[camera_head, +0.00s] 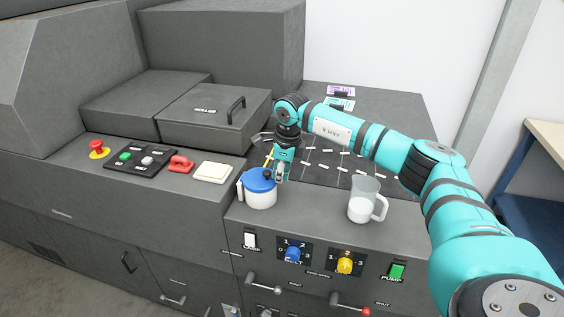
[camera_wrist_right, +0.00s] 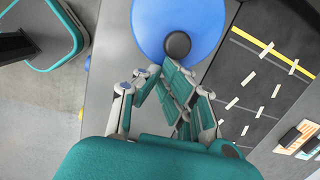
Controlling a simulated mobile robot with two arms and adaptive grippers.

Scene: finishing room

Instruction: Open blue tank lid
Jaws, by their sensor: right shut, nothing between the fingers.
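The blue tank lid (camera_head: 259,180) lies on top of a white tank (camera_head: 261,199) near the front of the grey machine top. A dark round knob (camera_wrist_right: 178,46) stands at the middle of the blue lid (camera_wrist_right: 204,24) in the right wrist view. My right gripper (camera_head: 279,174) is shut and empty, at the right side of the lid. In the right wrist view, its fingertips (camera_wrist_right: 162,72) are close to the knob; I cannot tell whether they touch it. My left gripper is not in view.
A clear measuring jug (camera_head: 363,201) with white contents stands right of the tank. Knobs and switches line the front panel (camera_head: 318,256) below. A hatch with a black handle (camera_head: 236,109) lies behind left. A cream block (camera_head: 213,172) is left of the tank.

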